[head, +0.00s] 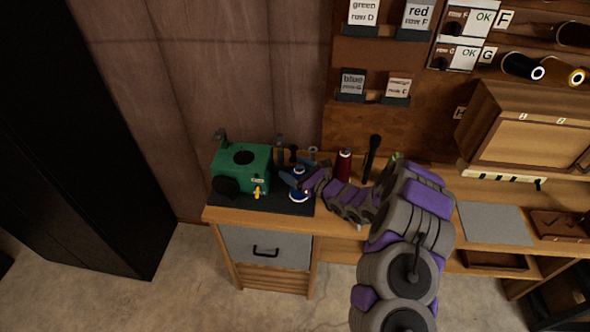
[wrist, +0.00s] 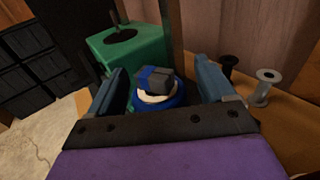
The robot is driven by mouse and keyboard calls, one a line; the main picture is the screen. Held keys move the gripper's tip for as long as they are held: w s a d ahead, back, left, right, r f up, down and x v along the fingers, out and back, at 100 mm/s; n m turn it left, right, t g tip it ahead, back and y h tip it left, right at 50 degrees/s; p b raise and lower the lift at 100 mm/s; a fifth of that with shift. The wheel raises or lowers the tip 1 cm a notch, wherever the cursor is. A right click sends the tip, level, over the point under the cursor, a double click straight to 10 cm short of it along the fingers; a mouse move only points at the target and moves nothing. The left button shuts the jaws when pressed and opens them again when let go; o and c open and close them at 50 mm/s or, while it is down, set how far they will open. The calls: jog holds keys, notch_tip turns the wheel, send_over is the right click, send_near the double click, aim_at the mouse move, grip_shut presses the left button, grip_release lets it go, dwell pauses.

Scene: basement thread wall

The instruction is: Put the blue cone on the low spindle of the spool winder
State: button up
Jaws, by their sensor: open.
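The spool winder (head: 243,168) is a green box on a dark base plate at the bench's left end; its green body (wrist: 133,52) also shows in the wrist view. The blue cone (head: 298,196) stands upright at the right of the green box, over the dark plate. In the wrist view, the blue cone (wrist: 178,100) has a pale ring and a grey-and-blue block at its top. My gripper (wrist: 160,70) is open, with one finger on each side of the cone and gaps visible. The low spindle is hidden, so I cannot tell whether the cone is seated on it.
A dark red cone (head: 343,165) and a tall black tool (head: 372,156) stand to the right along the wall. A grey spool-shaped post (wrist: 264,86) and a black one (wrist: 227,66) stand right of my fingers. A grey mat (head: 493,222) lies clear farther right.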

jog(key=f+p+v, duration=0.1)
jog(key=p+v, duration=0.2)
jog(key=v, duration=1.4)
jog(key=shift+d+r+p, duration=0.2)
jog(key=shift+r+p, duration=0.1)
jog(key=shift+p, duration=0.1)
jog(key=s+a+r+n+g+y, duration=0.2)
jog(key=s+a+r+n+g, duration=0.35)
jog(key=r, duration=0.25)
jog(key=s+a+r+n+g+y, duration=0.1)
jog(key=s+a+r+n+g, duration=0.3)
jog(key=s+a+r+n, duration=0.4)
jog(key=s+d+r+n+g+h, duration=0.1)
jog(key=s+r+n+g+h, duration=0.15)
jog(key=s, duration=0.35)
jog(key=s+r+n+g+h, duration=0.2)
jog(key=s+n+g+h, duration=0.15)
jog(key=s, duration=0.25)
jog(key=s+d+r+n+t+h, duration=0.1)
jog(key=s+d+n+t+h, duration=0.2)
jog(key=s+d+n+h, duration=0.3)
jog(key=s+d+h, duration=0.4)
jog(key=s+d, duration=0.5)
jog(key=d, duration=0.4)
jog(key=shift+s+r+h, duration=0.15)
jog(key=shift+s+h, duration=0.1)
jog(key=shift+h, duration=0.15)
